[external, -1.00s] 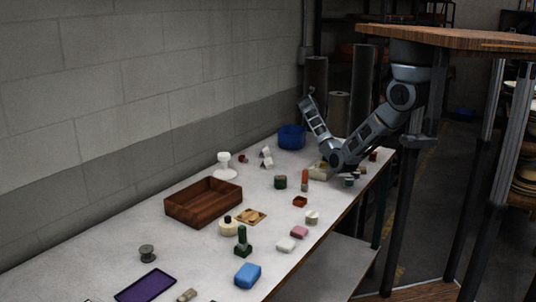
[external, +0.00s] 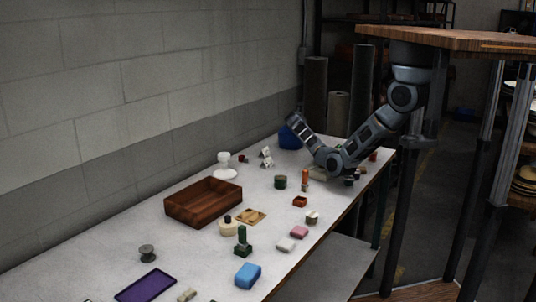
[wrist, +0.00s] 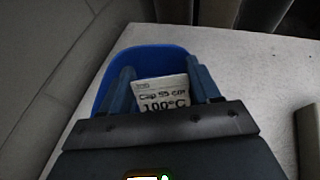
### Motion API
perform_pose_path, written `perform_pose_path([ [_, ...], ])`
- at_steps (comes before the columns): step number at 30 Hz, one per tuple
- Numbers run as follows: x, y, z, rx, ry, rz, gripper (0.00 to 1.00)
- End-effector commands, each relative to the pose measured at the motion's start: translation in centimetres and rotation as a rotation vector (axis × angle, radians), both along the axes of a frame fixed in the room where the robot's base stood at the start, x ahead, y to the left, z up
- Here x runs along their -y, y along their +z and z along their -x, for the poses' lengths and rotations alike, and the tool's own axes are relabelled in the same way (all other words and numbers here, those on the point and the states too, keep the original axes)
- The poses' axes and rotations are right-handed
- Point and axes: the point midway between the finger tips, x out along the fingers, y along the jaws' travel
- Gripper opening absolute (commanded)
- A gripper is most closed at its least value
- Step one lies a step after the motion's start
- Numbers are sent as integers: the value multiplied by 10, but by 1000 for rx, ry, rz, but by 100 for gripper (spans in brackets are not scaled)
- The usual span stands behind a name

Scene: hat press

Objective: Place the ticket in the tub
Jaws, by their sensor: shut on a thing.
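The ticket (wrist: 163,94), a white card printed "Cap 55 cm 100°C", is between the fingers of my gripper (wrist: 162,88) in the wrist view. My gripper is shut on it. The blue tub (wrist: 141,58) lies behind and around the ticket in that view; its rim curves past both fingers. In the external view the tub (external: 288,141) stands at the far end of the table by the wall, partly hidden by my forearm end. I cannot tell how high the ticket is above the tub's floor.
The pale table (external: 200,262) holds a brown wooden box (external: 203,203), small white stand-like pieces (external: 266,157), a white pedestal (external: 224,166) and several small items. The block wall (external: 140,95) borders the table on the left. Grey rolls (external: 338,112) stand behind the tub.

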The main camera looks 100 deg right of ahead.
Motion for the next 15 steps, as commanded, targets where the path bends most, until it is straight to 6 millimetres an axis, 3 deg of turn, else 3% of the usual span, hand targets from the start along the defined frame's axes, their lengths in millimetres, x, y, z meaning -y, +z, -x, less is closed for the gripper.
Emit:
perform_pose_path([
  [15, 0, -12, 0, 0, 0, -1, 34],
])
